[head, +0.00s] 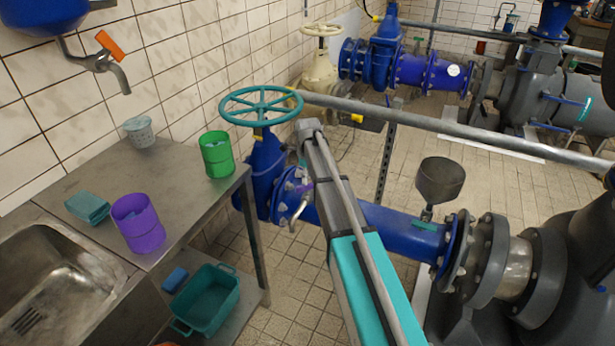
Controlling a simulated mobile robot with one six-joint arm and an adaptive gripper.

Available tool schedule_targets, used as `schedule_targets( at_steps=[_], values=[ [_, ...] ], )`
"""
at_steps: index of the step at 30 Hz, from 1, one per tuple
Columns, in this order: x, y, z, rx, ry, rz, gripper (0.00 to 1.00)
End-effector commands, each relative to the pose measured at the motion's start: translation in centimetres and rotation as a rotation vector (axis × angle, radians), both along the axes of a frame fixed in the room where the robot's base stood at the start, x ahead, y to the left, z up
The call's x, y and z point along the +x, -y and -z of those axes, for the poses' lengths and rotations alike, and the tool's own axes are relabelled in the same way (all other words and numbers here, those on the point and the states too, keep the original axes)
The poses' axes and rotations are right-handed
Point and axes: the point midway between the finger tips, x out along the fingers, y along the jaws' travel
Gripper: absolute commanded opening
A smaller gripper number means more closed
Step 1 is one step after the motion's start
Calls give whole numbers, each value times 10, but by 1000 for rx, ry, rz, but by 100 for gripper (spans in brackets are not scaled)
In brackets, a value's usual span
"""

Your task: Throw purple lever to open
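A small purple lever (305,187) sits on a tap at the side of the blue pipe (385,222), just below the blue valve body. The tap's bent metal spout (298,213) hangs below it. The lever is small and partly hidden by my grey and teal arm, which passes right beside it in the picture, so its exact angle is hard to tell. I cannot make out my gripper's fingers. The far end of my visible arm is near the teal handwheel (262,106), and the gripper is hidden or out of frame.
A teal basket (207,300) is below. A grey rail (460,128) crosses behind my arm. Tiled floor shows between.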

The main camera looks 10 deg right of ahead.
Motion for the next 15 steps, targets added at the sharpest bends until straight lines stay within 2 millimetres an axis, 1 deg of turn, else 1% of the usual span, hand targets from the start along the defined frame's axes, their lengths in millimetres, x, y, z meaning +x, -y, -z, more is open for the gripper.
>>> schedule_targets(
  at_steps=[1, 15],
  values=[
    [0, 0, -9, 0, 0, 0, 51],
    [0, 0, -48, 0, 0, -1, 51]
  ],
)
